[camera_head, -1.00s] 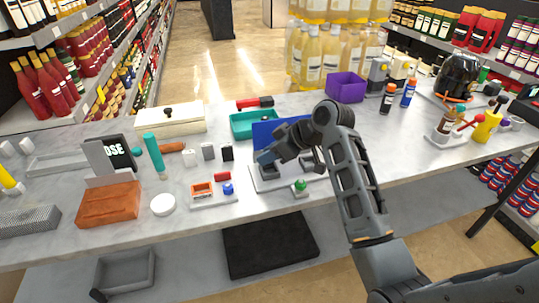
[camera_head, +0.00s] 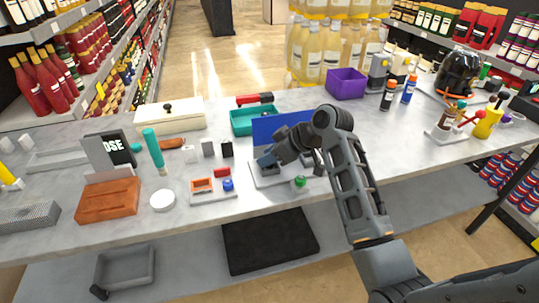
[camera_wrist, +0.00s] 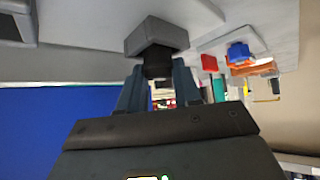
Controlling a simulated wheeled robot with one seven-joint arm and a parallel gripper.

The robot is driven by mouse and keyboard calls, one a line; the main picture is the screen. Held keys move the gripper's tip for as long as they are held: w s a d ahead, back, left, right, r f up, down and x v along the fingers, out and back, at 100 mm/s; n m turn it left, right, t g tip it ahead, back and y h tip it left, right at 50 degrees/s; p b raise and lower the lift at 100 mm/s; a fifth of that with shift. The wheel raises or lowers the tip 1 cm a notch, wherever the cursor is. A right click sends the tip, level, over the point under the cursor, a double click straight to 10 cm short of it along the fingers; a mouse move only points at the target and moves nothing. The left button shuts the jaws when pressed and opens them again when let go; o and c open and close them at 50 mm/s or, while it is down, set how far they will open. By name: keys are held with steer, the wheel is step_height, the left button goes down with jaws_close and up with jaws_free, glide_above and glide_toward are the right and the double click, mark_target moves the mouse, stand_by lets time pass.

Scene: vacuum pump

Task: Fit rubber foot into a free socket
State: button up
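My gripper (camera_wrist: 157,80) points at a grey block (camera_wrist: 157,34) in the wrist view. Its two fingers are closed on the sides of a dark piece (camera_wrist: 157,64), which looks like the rubber foot. The dark piece meets the face of the grey block; I cannot tell how deeply it sits in it. In the head view my gripper (camera_head: 268,162) is low over a pale base plate (camera_head: 262,181), in front of an upright blue panel (camera_head: 280,128). The arm hides much of the plate there, and no free socket can be made out.
A small tray (camera_head: 208,198) with red, orange and blue parts lies left of my gripper. A green knob (camera_head: 300,182) is close at its right. A teal bin (camera_head: 252,121) and purple box (camera_head: 346,83) stand behind. The blue panel also stands close in the wrist view (camera_wrist: 55,125).

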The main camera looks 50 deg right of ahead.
steer(key=o, duration=0.3)
steer(key=shift+a+f, duration=0.1)
steer(key=shift+o, duration=0.2)
steer(key=shift+r, duration=0.2)
steer(key=v, duration=1.2)
steer(key=shift+r, duration=0.45)
steer(key=a+f, duration=0.2)
steer(key=s+a+f+m, duration=0.1)
steer(key=a+f, duration=0.1)
steer(key=f, duration=0.1)
steer(key=a+f+m+h, duration=0.1)
steer(key=a+f, duration=0.1)
steer(key=a, duration=0.1)
steer(key=shift+s+a+f+t, duration=0.1)
steer(key=shift+s+f+t, duration=0.1)
steer(key=shift+f+t, duration=0.2)
steer(key=s+a+f+m+t+h, duration=0.1)
steer(key=s+a+f+m+h, duration=0.1)
steer(key=s+a+f, duration=0.45)
steer(key=s+a+r+t, duration=0.1)
steer(key=s+a+r, duration=0.2)
steer(key=s, duration=0.4)
steer(key=s+a+r+t, duration=0.1)
steer(key=s+a+r, duration=0.3)
steer(key=s, duration=0.3)
steer(key=s+a+r+n+t+y, duration=0.1)
steer(key=s+a+r+t, duration=0.1)
steer(key=s+a+r, duration=0.2)
steer(key=v, duration=0.3)
